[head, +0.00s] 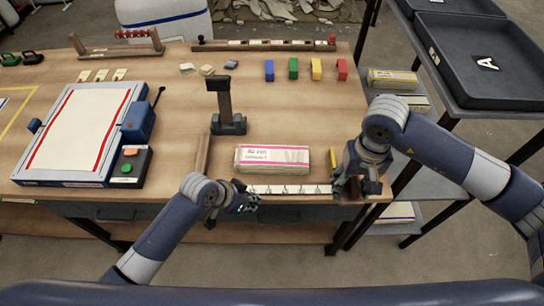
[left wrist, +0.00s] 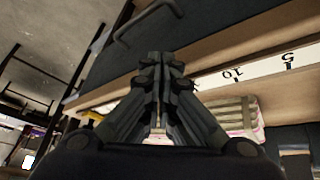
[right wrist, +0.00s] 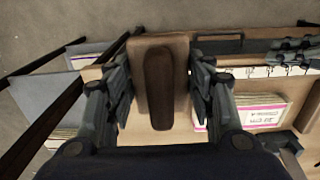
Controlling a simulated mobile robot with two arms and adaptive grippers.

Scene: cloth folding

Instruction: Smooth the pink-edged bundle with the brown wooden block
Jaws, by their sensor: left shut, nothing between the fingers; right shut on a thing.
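The pink-edged bundle (head: 272,158) lies flat near the table's front edge, its white label facing up. It also shows in the right wrist view (right wrist: 262,115), right of the right gripper. My right gripper (head: 358,178) is at the table's front right corner, to the right of the bundle and apart from it. In the right wrist view it is shut on the brown wooden block (right wrist: 143,80), which has a darker raised grip. The block is mostly hidden in the head view. My left gripper (head: 250,203) is shut and empty at the front edge, just below the bundle's left end.
A numbered scale strip (head: 290,190) runs along the front edge. A dark post on a base (head: 229,122) stands behind the bundle's left end. A press-like board (head: 80,130) is at the left. Coloured blocks (head: 293,68) stand at the back. A shelf rack (head: 430,165) is at the right.

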